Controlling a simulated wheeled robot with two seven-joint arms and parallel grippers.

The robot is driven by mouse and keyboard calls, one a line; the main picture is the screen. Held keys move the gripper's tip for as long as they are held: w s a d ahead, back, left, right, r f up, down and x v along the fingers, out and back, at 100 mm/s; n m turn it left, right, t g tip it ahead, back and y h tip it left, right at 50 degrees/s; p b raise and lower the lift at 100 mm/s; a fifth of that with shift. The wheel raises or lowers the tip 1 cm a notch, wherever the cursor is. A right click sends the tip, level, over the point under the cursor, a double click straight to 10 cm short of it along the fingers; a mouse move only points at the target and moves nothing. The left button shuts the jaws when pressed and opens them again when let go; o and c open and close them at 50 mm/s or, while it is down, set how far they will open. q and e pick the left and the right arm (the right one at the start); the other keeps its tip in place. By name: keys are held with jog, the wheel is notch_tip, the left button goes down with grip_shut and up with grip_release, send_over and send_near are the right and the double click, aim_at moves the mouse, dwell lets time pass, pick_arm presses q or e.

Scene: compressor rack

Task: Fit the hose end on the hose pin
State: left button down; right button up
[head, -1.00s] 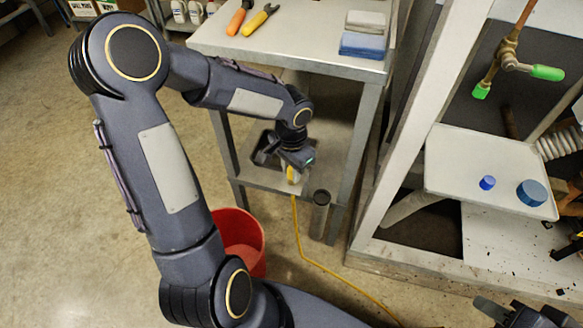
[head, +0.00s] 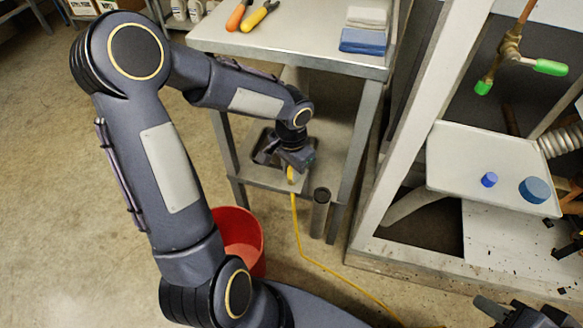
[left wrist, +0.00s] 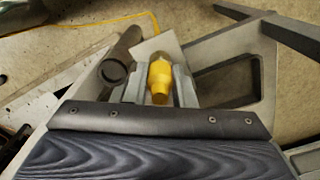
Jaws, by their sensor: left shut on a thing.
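The yellow hose end (head: 291,175) is in my left gripper (head: 290,163), low in front of the workbench's lower shelf. In the left wrist view the thick yellow hose end (left wrist: 160,78) sits between the two grey fingers, which are shut on it. The thin yellow hose (head: 297,232) hangs from it and runs along the floor to the lower right. I cannot clearly identify the hose pin in either view. My right gripper (head: 510,313) is partly cut off at the lower right edge, apart from the hose; its jaw state is unclear.
A dark upright tube (head: 320,212) stands close right of the hose end. A red bucket (head: 238,232) is on the floor. The workbench top (head: 290,45) is above my left gripper. The rack's white shelf (head: 465,165) holds blue caps; a green-capped brass fitting (head: 510,52) is above.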

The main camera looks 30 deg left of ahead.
pick_arm(q)
jog(key=c, duration=0.7)
grip_release()
jog(key=shift+c, duration=0.2)
jog(key=shift+r, duration=0.1)
notch_tip(320, 180, up, 8)
jog(key=p, duration=0.7)
